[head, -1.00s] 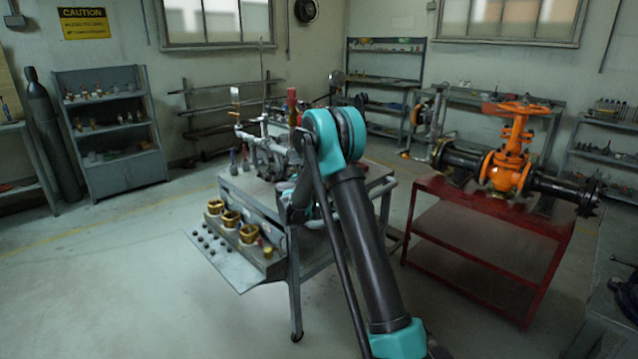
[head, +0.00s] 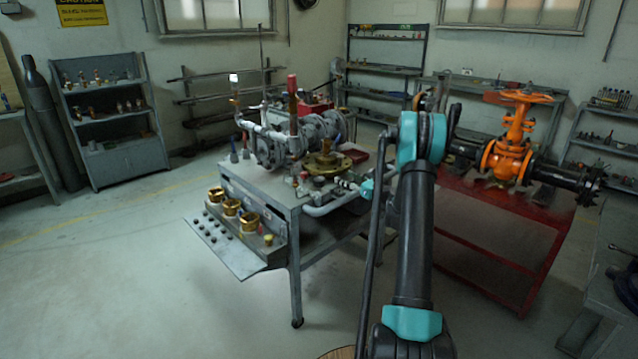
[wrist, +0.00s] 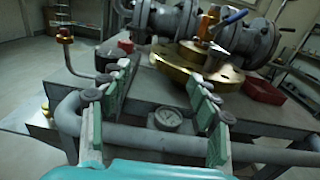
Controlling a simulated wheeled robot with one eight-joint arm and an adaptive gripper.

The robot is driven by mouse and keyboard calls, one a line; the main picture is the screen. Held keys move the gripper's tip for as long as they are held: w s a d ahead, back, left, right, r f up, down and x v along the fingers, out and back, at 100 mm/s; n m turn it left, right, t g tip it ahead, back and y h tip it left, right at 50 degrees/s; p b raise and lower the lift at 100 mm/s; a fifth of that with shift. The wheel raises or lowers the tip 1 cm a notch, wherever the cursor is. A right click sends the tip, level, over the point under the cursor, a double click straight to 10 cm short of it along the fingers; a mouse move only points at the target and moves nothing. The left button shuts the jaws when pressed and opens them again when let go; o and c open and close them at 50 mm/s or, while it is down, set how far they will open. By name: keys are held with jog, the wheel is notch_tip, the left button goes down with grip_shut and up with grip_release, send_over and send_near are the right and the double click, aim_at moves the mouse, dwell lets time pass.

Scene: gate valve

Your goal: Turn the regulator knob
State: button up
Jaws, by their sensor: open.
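A round brass flange (head: 327,163) with a raised brass stem sits on the grey workbench; it also shows in the wrist view (wrist: 226,78), ahead of the fingers. I cannot tell for sure which part is the regulator knob; the brass stem (wrist: 204,28) on the flange is a candidate.
A grey pipe (wrist: 150,137) runs along the bench edge across the finger gap. Upright pipework (head: 293,105) and grey valve bodies (head: 285,145) stand behind the flange. A red tray (wrist: 263,90) lies right of it. An orange gate valve (head: 508,157) stands on a red table.

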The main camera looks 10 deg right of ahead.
aim_at(324, 183)
jog(key=s+d+f+n+g+y, duration=0.2)
jog(key=s+d+n+g+y, duration=0.15)
jog(key=s, duration=0.45)
jog(key=x, duration=1.7)
jog(key=shift+s+a+r, duration=0.1)
jog(key=shift+s+a, duration=0.05)
jog(key=shift+a, duration=0.45)
jog(key=c, duration=1.2)
jog(key=shift+m, duration=0.25)
